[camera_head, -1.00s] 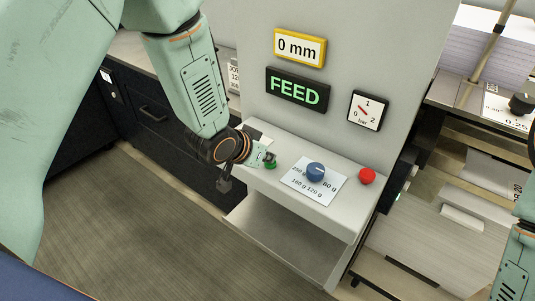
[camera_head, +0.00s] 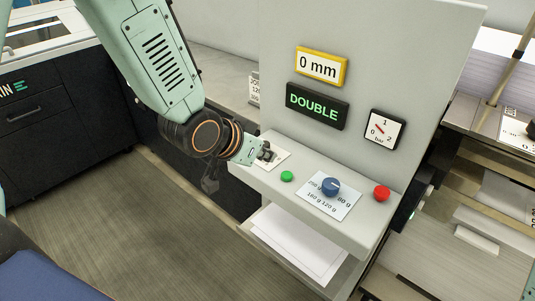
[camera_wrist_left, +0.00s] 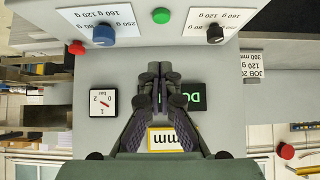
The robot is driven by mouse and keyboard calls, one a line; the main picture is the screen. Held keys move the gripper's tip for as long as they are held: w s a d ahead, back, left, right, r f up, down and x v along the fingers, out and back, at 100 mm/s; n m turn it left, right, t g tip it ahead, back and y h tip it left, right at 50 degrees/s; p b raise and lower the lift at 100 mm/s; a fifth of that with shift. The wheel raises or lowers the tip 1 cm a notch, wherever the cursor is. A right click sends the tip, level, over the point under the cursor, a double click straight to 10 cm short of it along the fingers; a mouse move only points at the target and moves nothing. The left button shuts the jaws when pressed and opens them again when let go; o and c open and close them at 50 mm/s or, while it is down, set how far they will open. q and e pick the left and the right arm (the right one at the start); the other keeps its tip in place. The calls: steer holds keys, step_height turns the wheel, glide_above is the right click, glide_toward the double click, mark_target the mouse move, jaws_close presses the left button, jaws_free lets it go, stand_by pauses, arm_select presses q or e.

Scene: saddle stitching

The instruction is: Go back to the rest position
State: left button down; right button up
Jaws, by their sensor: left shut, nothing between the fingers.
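The wrist view also shows this green button (camera_wrist_left: 162,15) beyond the fingertips. The blue knob (camera_head: 331,187) and red button (camera_head: 381,194) are further right. The display (camera_head: 317,106) reads DOUBLE. My right gripper is out of view.
White sheets (camera_head: 300,246) lie on the shelf under the ledge. A yellow-framed display (camera_head: 321,66) reads 0 mm, and a gauge (camera_head: 384,130) is on the panel. A dark cabinet (camera_head: 38,125) stands at the left. The floor (camera_head: 140,220) in front is clear.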

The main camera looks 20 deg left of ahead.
arm_select(q)
steer(key=shift+w+f, duration=0.1)
steer(key=shift+w, duration=0.15)
steer(key=shift+a, duration=0.1)
steer(key=s+a+f+n+g+y+b, duration=0.1)
steer(key=s+f+n+g+b, duration=0.15)
steer(key=s+f, duration=0.6)
steer(key=s+a+f+n+g+y+b, duration=0.1)
steer(key=s+a+f+n+b, duration=0.2)
steer(key=f, duration=1)
steer(key=s+f+m+g+y+b, duration=0.1)
steer(key=s+f+g+b, duration=0.4)
steer(key=s+f, duration=1.2)
steer(key=s+b, duration=0.3)
steer(key=shift+d+f, duration=0.25)
steer(key=shift+s, duration=0.1)
